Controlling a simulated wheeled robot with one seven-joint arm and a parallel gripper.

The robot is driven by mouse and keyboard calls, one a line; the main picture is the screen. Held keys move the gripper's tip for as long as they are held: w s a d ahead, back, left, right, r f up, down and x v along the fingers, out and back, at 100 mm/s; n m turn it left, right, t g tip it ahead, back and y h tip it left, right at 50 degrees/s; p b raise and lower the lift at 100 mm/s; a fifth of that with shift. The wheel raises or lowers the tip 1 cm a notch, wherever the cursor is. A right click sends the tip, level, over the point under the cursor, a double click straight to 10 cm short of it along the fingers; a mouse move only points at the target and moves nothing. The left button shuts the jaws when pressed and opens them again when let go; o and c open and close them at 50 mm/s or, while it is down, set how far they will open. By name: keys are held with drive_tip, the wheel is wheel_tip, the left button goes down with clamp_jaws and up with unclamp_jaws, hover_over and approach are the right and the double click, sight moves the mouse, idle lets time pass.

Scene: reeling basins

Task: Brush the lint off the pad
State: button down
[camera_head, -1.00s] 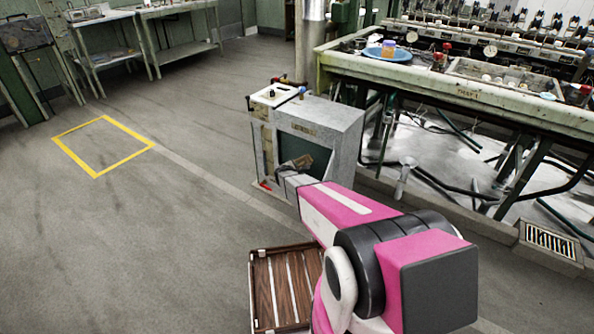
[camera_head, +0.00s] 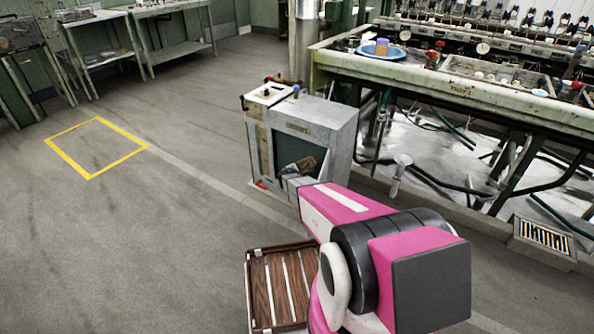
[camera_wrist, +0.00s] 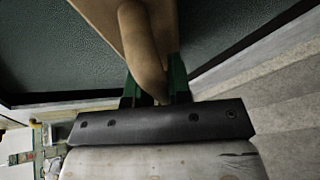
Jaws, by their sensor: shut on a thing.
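The pad (camera_head: 338,166) is a dark green panel in the front of a grey cabinet. In the wrist view the pad (camera_wrist: 55,50) is a dark, grained sheet with a black edge. I cannot make out lint.
The cabinet (camera_head: 321,118) has a pale top box with small knobs. A long bench (camera_head: 425,88) with basins stands behind it at right, hoses below. A slatted wooden crate (camera_head: 255,295) sits on the floor under my arm. The floor at left, around a yellow square (camera_head: 88,178), is clear.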

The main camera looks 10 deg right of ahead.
drive_tip(key=shift+w+a, duration=0.35)
drive_tip(key=shift+w, duration=0.05)
idle(0.9)
drive_tip(key=shift+w+a, duration=1.3)
drive_tip(key=shift+w, duration=0.3)
drive_tip(key=shift+a, duration=0.1)
drive_tip(key=s+a, duration=0.4)
drive_tip(key=shift+s, duration=0.2)
drive_tip(key=shift+a, duration=0.1)
drive_tip(key=shift+s+a, duration=1)
drive_tip(key=shift+s, duration=0.05)
